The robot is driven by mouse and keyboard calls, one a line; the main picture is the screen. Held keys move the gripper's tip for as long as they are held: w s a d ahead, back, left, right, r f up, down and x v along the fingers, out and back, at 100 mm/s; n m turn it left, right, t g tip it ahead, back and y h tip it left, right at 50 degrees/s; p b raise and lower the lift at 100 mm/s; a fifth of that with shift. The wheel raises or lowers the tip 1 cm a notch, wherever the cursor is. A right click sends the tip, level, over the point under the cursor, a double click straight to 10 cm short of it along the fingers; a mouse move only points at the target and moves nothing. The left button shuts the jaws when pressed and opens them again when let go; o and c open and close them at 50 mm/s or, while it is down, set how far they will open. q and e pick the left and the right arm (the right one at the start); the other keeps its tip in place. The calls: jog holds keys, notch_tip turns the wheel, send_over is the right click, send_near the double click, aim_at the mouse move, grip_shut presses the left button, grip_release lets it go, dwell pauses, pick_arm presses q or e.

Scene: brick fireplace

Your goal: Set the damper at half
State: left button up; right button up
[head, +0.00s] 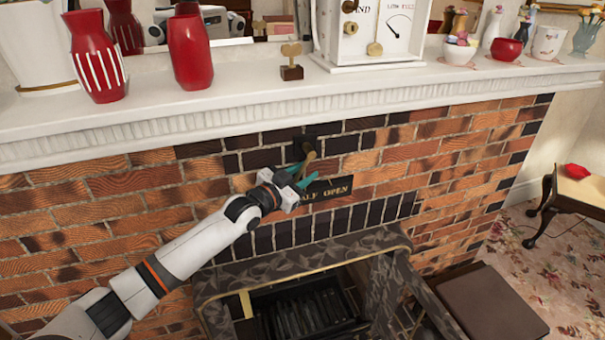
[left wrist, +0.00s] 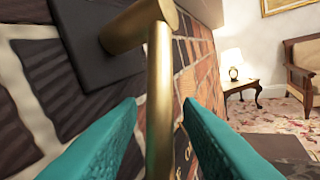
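The damper handle is a brass lever on a dark square plate (left wrist: 85,45) fixed to the brick chimney breast. In the left wrist view the brass lever (left wrist: 159,100) hangs down between my two teal fingers, with a gap on each side. My left gripper (head: 305,175) is open around the lever in the head view and hides part of it. My right gripper is not in view.
The white mantel shelf (head: 270,108) juts out above the lever, with red vases (head: 190,52), a small brass ornament (head: 291,62) and a white box with dials (head: 365,30) on it. Below is the fireplace opening (head: 310,305) with its grate. A brown box (head: 490,305) stands at right.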

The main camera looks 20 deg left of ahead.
pick_arm(q)
jog(key=shift+c, duration=0.5)
grip_shut()
jog(key=shift+f, duration=0.1)
jog(key=shift+f+b, duration=0.1)
jog(key=shift+b, duration=0.35)
jog(key=shift+w+d+n+t+h+b, duration=0.15)
jog(key=shift+w+d+n+t+b, duration=0.45)
jog(key=shift+b, duration=1.05)
jog(key=shift+d+n+t+h+b, duration=0.1)
jog(key=shift+d+n+t+b, duration=0.15)
jog(key=shift+n+t+b, duration=0.85)
jog(key=shift+w+d+n+t+h+b, duration=0.15)
jog(key=shift+w+d+n+t+b, duration=0.25)
jog(key=shift+t+b, duration=1.2)
jog(key=shift+s+g+b, duration=0.1)
jog(key=shift+g+b, duration=0.45)
jog(key=shift+g, duration=0.05)
jog(key=shift+o, duration=0.5)
grip_release()
